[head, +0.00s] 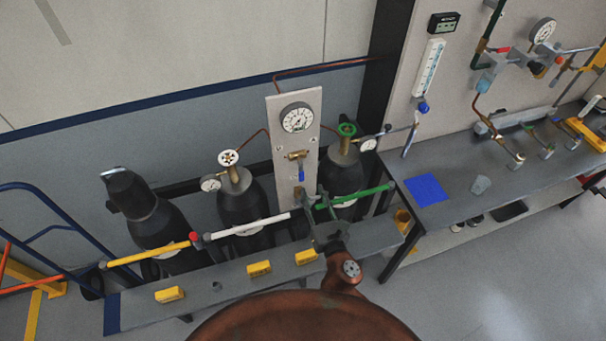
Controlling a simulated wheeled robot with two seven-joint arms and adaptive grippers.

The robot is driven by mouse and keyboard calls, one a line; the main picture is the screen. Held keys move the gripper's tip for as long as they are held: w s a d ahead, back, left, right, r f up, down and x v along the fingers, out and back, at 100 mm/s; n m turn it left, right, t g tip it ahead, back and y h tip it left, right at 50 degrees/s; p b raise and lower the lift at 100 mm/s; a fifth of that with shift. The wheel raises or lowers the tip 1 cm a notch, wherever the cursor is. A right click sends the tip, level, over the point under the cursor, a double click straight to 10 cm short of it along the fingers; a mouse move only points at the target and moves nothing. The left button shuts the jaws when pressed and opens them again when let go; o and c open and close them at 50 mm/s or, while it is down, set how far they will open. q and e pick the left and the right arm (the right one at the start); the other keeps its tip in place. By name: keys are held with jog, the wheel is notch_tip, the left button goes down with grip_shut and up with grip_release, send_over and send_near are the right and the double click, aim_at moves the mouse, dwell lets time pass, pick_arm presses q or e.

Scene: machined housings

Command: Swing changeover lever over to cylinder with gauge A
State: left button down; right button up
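An upright pale panel (281,135) stands between two dark cylinders. It carries a large round gauge (297,118) and a brass fitting (297,155) below it. A small blue lever (302,175) hangs downward under the fitting. The left cylinder (238,200) has a white handwheel and a small gauge (210,183). The right cylinder (342,172) has a green handwheel and a small gauge (368,145). I cannot read which gauge is marked A. My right gripper (313,208) is in front of the panel's foot, below the lever; its finger opening is unclear. My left gripper is not seen.
A yellow bar (150,254), white bar (245,226) and green bar (355,196) run before the cylinders, above a grey ledge (235,286) with yellow blocks. A workbench (450,206) stands at right. Floor at lower right is clear.

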aim_at(302, 177)
jog(key=shift+n+y, duration=0.3)
jog(key=shift+n, duration=0.4)
jog(key=x, duration=0.5)
jog(key=a+x, duration=0.1)
jog(key=x, duration=0.2)
jog(key=shift+s+a+r, duration=0.1)
jog(key=shift+s+r, duration=0.1)
jog(key=shift+r, duration=0.1)
jog(key=shift+c, duration=0.2)
grip_shut()
